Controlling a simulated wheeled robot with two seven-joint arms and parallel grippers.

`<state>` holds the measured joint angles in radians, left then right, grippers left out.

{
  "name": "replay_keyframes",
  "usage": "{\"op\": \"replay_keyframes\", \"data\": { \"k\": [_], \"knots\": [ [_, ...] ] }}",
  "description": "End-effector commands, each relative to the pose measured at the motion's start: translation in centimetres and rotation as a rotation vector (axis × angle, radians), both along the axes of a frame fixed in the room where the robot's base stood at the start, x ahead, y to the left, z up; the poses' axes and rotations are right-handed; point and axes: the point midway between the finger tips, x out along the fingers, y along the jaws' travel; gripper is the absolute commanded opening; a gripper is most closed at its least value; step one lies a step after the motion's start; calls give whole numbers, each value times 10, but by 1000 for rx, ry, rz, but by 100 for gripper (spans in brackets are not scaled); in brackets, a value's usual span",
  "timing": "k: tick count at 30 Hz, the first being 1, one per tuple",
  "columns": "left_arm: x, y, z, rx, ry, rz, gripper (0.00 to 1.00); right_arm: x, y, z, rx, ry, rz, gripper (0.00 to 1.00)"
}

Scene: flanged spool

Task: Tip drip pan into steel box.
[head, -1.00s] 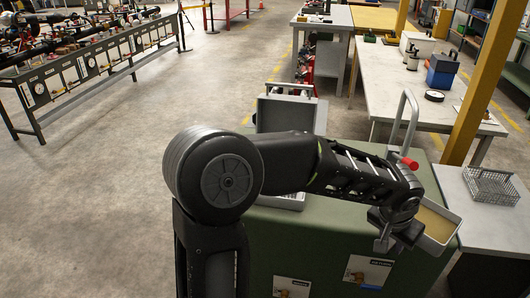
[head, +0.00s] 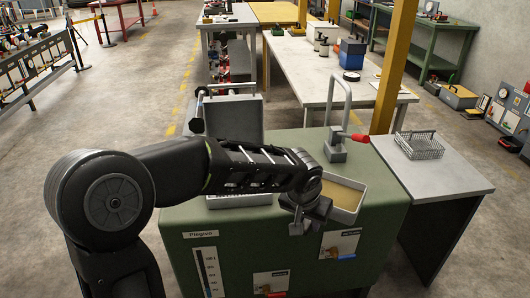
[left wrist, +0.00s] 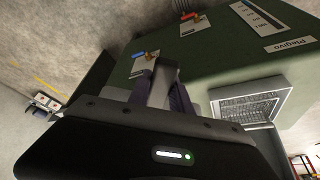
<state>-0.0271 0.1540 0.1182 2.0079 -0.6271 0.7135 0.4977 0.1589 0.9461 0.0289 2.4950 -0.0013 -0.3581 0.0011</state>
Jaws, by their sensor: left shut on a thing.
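The drip pan (head: 346,197) is a shallow pale tray with a tan content, at the right part of the green cabinet top in the head view. It looks about level; I cannot tell whether it touches the top. My left gripper (head: 306,214) is shut at the pan's near left side. Its fingers also show in the left wrist view (left wrist: 163,88), where the pan is not clear. A grey box with a raised lid (head: 240,97) is left of the pan, partly hidden by my arm. Its gridded interior shows in the left wrist view (left wrist: 250,104). My right gripper is out of view.
A clamp with a red handle (head: 352,137) and a tall bent tube stand just behind the pan. A wire basket (head: 418,145) sits on the grey side table (head: 455,178) at right. The green cabinet's front (head: 225,250) carries labels.

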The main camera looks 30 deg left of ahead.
Motion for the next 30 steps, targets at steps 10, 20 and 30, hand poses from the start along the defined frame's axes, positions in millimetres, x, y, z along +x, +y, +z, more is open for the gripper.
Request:
{"op": "replay_keyframes", "data": {
  "k": [10, 20, 30],
  "knots": [
    [51, 44, 32, 3, -4, 248, 0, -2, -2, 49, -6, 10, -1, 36],
    [130, 164, 56, 6, -6, 814, 0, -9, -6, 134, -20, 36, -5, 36],
    [148, 204, 55, 2, -6, 1000, 0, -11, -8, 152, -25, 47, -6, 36]
  ]
}}
